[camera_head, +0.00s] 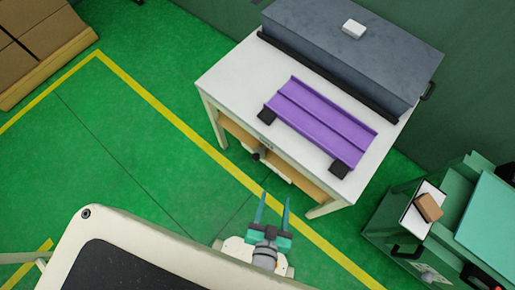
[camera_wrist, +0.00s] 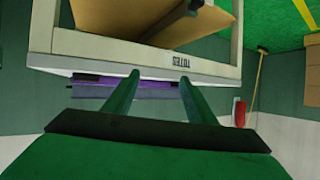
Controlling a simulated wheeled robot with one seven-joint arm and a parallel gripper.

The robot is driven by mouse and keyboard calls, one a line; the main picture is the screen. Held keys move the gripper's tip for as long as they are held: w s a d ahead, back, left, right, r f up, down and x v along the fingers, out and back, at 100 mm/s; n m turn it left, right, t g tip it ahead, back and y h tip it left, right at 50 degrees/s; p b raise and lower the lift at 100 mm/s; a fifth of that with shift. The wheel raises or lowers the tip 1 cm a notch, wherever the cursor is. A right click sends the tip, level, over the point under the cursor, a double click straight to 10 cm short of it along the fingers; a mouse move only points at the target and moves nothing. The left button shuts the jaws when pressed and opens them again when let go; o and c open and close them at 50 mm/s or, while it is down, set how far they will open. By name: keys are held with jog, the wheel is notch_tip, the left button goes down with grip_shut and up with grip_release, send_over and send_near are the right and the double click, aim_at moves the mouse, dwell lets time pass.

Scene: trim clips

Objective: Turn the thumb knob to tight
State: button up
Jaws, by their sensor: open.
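My gripper (camera_head: 274,204) is open and empty, its two green fingers apart, over the floor in front of the white table (camera_head: 225,83). In the wrist view my gripper (camera_wrist: 159,78) points at the table, which appears upside down. A purple channel-shaped trim (camera_head: 318,122) lies on the tabletop between black end blocks; part of it shows between and beside the fingers in the wrist view (camera_wrist: 153,89). I cannot pick out a thumb knob for certain. A small dark part (camera_head: 259,154) shows under the table's front edge, too small to tell what it is.
A long grey box (camera_head: 345,50) with a white block on top stands at the table's back. Green equipment (camera_head: 480,215) with a brown box stands at the right. Cartons (camera_head: 40,40) are at the upper left. Green floor with yellow lines is clear at left.

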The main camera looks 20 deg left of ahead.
jog(key=w+f+g, duration=0.3)
jog(key=w+f, duration=0.3)
jog(key=f, duration=0.3)
jog(key=m+g+h, duration=0.3)
jog(key=m+g, duration=0.2)
send_near(254, 157)
jog(key=x, duration=0.8)
jog(key=shift+w+d+f, duration=0.1)
jog(key=shift+w+f, duration=0.05)
jog(key=shift+f, duration=0.1)
jog(key=shift+w+d+f, duration=0.15)
jog(key=shift+w+f, duration=0.05)
jog(key=shift+f, duration=0.4)
